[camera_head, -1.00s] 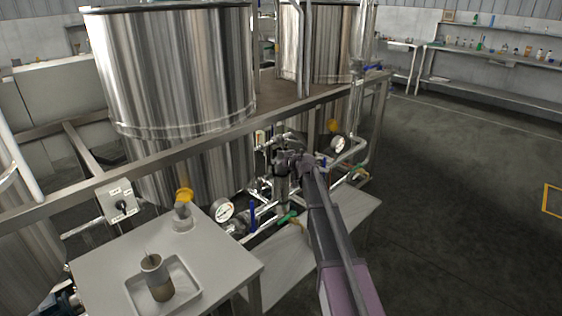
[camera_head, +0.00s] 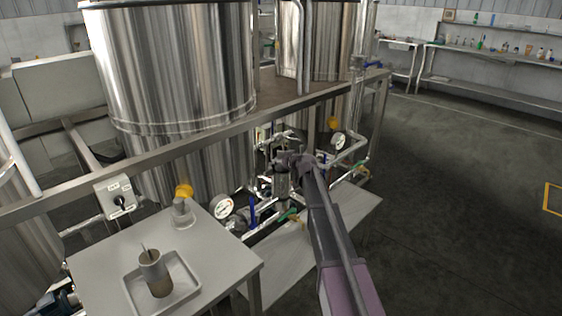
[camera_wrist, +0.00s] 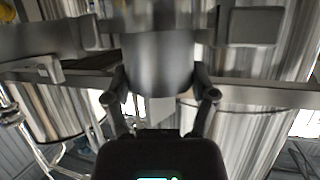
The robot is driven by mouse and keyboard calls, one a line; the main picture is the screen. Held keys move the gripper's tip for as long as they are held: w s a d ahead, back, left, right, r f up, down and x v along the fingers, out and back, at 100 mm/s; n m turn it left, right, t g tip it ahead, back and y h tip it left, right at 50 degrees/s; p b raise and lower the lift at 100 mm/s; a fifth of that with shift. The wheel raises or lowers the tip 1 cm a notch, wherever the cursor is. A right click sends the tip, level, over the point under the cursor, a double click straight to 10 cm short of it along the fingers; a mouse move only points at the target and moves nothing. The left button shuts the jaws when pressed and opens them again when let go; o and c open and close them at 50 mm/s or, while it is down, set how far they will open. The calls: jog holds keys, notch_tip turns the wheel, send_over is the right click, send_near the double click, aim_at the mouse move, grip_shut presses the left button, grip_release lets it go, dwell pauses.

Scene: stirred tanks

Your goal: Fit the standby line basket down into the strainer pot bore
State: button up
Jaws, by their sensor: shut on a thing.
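My gripper (camera_head: 286,160) is at the pipework under the tank frame, right of the small table. In the wrist view its two fingers (camera_wrist: 164,92) are closed on the sides of a smooth grey cylinder (camera_wrist: 158,62), which appears to be the standby line basket. In the head view the basket is mostly hidden by the gripper. An upright metal cylinder (camera_head: 282,186), likely the strainer pot, stands just below the gripper. Its bore is hidden, so I cannot tell how far the basket sits in it.
A tray (camera_head: 192,285) on the small table (camera_head: 95,268) holds a cylinder with a thin handle (camera_head: 153,270). A grey capped part (camera_head: 183,214) stands behind it. Pressure gauges (camera_head: 222,207), pipes and valves crowd the gripper. The floor at right (camera_head: 455,200) is clear.

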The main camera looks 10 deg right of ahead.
jog(key=shift+f+b, duration=1.35)
jog(key=shift+f, duration=0.1)
jog(key=shift+r, duration=0.3)
